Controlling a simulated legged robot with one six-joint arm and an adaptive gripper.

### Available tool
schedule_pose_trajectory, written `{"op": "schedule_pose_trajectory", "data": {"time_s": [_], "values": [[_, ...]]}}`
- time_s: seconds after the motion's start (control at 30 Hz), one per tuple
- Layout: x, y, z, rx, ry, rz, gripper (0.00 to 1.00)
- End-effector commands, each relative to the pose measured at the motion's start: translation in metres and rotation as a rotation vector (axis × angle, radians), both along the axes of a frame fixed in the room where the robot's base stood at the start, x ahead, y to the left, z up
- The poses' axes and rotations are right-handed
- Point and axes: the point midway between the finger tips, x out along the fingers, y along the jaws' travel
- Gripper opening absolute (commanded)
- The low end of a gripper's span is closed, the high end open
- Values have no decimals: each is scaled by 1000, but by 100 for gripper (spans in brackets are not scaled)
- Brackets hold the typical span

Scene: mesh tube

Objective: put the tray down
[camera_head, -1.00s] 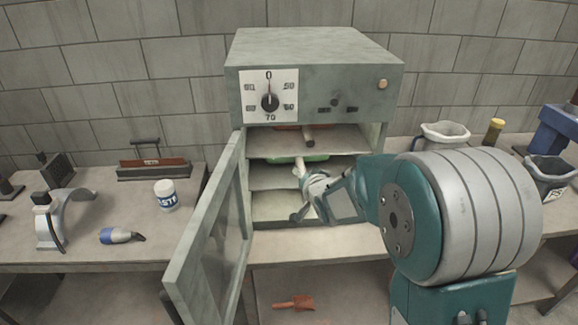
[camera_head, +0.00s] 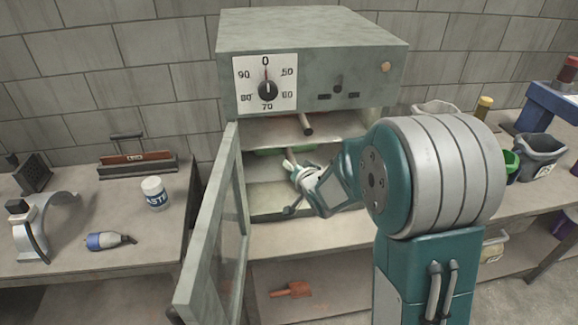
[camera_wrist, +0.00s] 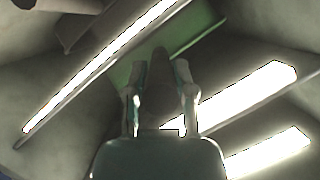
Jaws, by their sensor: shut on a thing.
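The green tray (camera_head: 269,152) is inside the open cabinet, under the upper shelf; only a strip of it shows in the head view. In the wrist view the tray (camera_wrist: 205,30) lies beyond my fingers, with its dark handle (camera_wrist: 160,70) running between them. My gripper (camera_head: 294,172) is at the cabinet's front opening, shut on the tray's handle. It also shows in the wrist view (camera_wrist: 160,92). Whether the tray touches a shelf is hidden.
The cabinet door (camera_head: 212,235) stands open on the left. Another handle (camera_head: 306,125) sticks out from the level above. A lower shelf (camera_head: 270,198) looks empty. A brown scoop (camera_head: 291,289) lies below the bench; a white jar (camera_head: 155,192) stands left.

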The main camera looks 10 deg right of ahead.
Motion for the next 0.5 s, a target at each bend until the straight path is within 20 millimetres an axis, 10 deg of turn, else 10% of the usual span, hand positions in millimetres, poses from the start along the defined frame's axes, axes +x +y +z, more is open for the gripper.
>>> {"op": "schedule_pose_trajectory", "data": {"time_s": [0.2,0.23,0.3,0.5], "values": [[0,-4,0,3,-2,0,0],[-1,-5,-1,3,1,0,42],[-1,-4,-1,3,1,0,67],[0,0,-1,-1,1,1,67]]}}
